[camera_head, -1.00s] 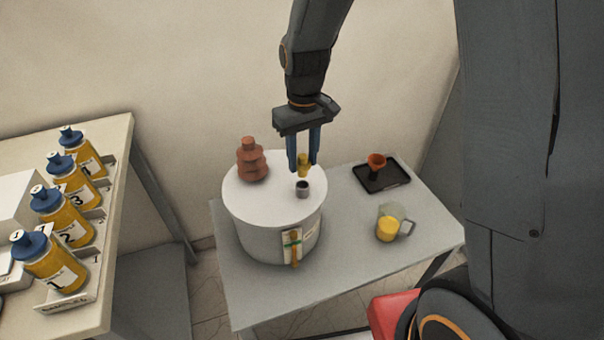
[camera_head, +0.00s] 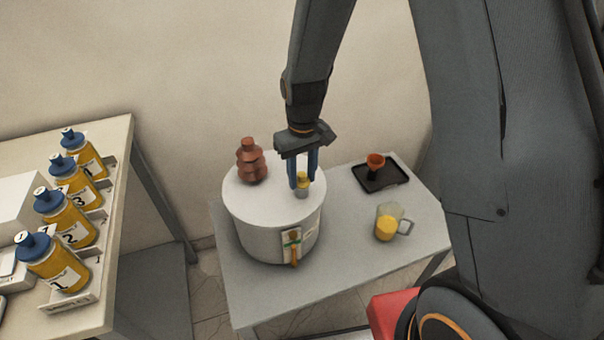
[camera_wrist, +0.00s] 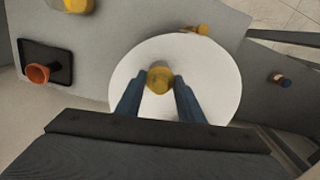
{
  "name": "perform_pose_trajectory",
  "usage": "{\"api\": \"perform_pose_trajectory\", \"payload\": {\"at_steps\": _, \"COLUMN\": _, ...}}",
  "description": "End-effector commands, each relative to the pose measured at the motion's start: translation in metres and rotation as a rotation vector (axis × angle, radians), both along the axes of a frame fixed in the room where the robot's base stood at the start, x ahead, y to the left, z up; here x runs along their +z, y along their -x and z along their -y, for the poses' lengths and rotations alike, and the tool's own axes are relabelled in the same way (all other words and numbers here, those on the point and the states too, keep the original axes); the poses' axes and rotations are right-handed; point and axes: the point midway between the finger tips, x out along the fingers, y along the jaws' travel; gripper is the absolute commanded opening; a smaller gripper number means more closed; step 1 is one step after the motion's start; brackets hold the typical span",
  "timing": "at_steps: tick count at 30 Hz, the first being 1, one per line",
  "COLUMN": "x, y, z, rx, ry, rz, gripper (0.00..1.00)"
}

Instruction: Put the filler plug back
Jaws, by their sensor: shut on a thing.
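The yellow filler plug (camera_head: 302,178) is held between the blue fingers of my gripper (camera_head: 303,184), which is shut on it. The plug is upright at the grey filler neck (camera_head: 302,192) on the white top of the transformer tank (camera_head: 262,212). I cannot tell how deep the plug sits in the neck. In the wrist view the plug (camera_wrist: 160,79) lies between my fingertips over the white lid (camera_wrist: 215,85), and it hides the neck.
A brown ribbed bushing (camera_head: 250,162) stands on the tank left of my gripper. A jug with yellow liquid (camera_head: 387,224) and a black tray (camera_head: 392,180) with an orange funnel (camera_head: 375,162) are on the right of the grey table. Several numbered bottles (camera_head: 68,223) stand on the left bench.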

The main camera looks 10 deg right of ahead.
Motion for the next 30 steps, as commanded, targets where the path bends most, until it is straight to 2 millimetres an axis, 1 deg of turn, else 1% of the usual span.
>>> {"api": "perform_pose_trajectory", "payload": {"at_steps": 10, "x": -0.007, "y": 0.0, "z": 0.0, "rx": 0.0, "ry": 0.0, "rz": 0.0, "gripper": 0.13}}
{"api": "perform_pose_trajectory", "payload": {"at_steps": 11, "x": -0.007, "y": 0.0, "z": 0.0, "rx": 0.0, "ry": 0.0, "rz": 0.0, "gripper": 0.36}}
{"api": "perform_pose_trajectory", "payload": {"at_steps": 12, "x": -0.007, "y": 0.0, "z": 0.0, "rx": 0.0, "ry": 0.0, "rz": 0.0, "gripper": 0.43}}
{"api": "perform_pose_trajectory", "payload": {"at_steps": 14, "x": -0.007, "y": 0.0, "z": 0.0, "rx": 0.0, "ry": 0.0, "rz": 0.0, "gripper": 0.53}}
{"api": "perform_pose_trajectory", "payload": {"at_steps": 23, "x": -0.006, "y": 0.0, "z": 0.0, "rx": 0.0, "ry": 0.0, "rz": 0.0, "gripper": 0.53}}
{"api": "perform_pose_trajectory", "payload": {"at_steps": 26, "x": -0.001, "y": 0.0, "z": 0.0, "rx": 0.0, "ry": 0.0, "rz": 0.001, "gripper": 0.53}}
{"api": "perform_pose_trajectory", "payload": {"at_steps": 30, "x": 0.015, "y": -0.002, "z": 0.0, "rx": 0.0, "ry": 0.0, "rz": 0.004, "gripper": 0.53}}
